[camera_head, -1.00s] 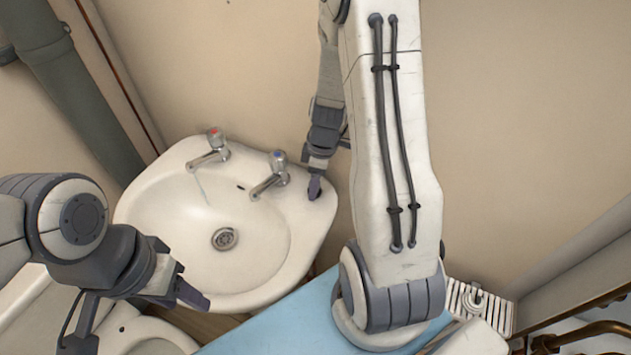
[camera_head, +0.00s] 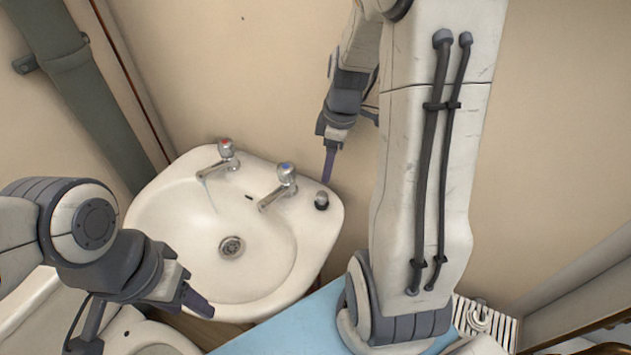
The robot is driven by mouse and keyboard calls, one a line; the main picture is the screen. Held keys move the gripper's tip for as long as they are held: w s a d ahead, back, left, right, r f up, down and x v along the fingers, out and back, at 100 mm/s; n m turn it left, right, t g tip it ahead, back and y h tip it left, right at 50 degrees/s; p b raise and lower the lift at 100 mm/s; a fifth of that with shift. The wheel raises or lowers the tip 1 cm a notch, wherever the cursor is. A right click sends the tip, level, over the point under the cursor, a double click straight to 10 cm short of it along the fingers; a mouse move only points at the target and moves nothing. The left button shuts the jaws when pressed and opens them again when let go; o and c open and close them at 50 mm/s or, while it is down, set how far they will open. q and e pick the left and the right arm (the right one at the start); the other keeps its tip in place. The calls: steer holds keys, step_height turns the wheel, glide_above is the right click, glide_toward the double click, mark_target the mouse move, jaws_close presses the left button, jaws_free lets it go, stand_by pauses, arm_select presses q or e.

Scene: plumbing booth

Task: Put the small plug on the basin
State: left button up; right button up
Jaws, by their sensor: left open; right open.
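The white basin (camera_head: 165,215) is against the wall, with a metal drain (camera_head: 231,247) in its bowl. The small plug (camera_head: 321,200), a dark and grey stub, stands on the basin's right rim beside the blue-topped tap. My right gripper (camera_head: 332,162) is open just above and behind the plug, apart from it; part of it is hidden by my arm. My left gripper (camera_head: 142,318) is open and empty at lower left, in front of the basin's near edge.
A red-topped tap (camera_head: 226,150) and a blue-topped tap (camera_head: 286,175) stand on the back rim. A blue surface (camera_head: 290,325) lies below the basin at right. A white fixture (camera_head: 160,340) is at lower left. A grey pipe (camera_head: 75,85) runs along the left wall.

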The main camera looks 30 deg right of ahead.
steer(key=s+a+r, duration=0.2)
steer(key=a, duration=0.6)
steer(key=s+a+r, duration=0.2)
steer(key=a, duration=0.6)
steer(key=s+a+r+m+g, duration=0.1)
steer(key=s+a+m, duration=0.1)
steer(key=s+a, duration=0.7)
steer(key=s, duration=0.4)
steer(key=shift+s+a+r, duration=0.15)
steer(key=shift+r, duration=0.25)
